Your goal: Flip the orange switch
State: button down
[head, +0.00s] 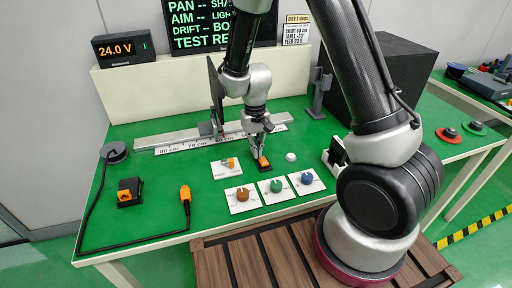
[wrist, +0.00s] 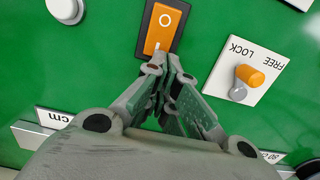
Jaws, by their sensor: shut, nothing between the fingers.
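The orange switch (head: 263,162) is a rocker in a black frame on the green table, and my gripper (head: 261,157) is right at it. In the wrist view the orange rocker (wrist: 160,30) carries a circle mark at one end and a line mark at the other. My gripper (wrist: 164,68) is shut and empty. Its fingertips are over the end of the rocker with the line mark and hide part of it. I cannot tell whether they touch it.
A FREE/LOCK plate (wrist: 248,72) with an orange knob is close to the right. Brown (head: 243,195), green (head: 276,186) and blue (head: 307,178) dials lie in front. A white dome (head: 291,157) is beside the switch. A rail (head: 170,141) runs behind.

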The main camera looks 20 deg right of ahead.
jog(key=shift+r, duration=0.1)
jog(key=shift+r, duration=0.7)
notch_tip(320, 180, up, 14)
jog(key=w, duration=0.2)
jog(key=shift+f, duration=0.1)
dwell(0.5)
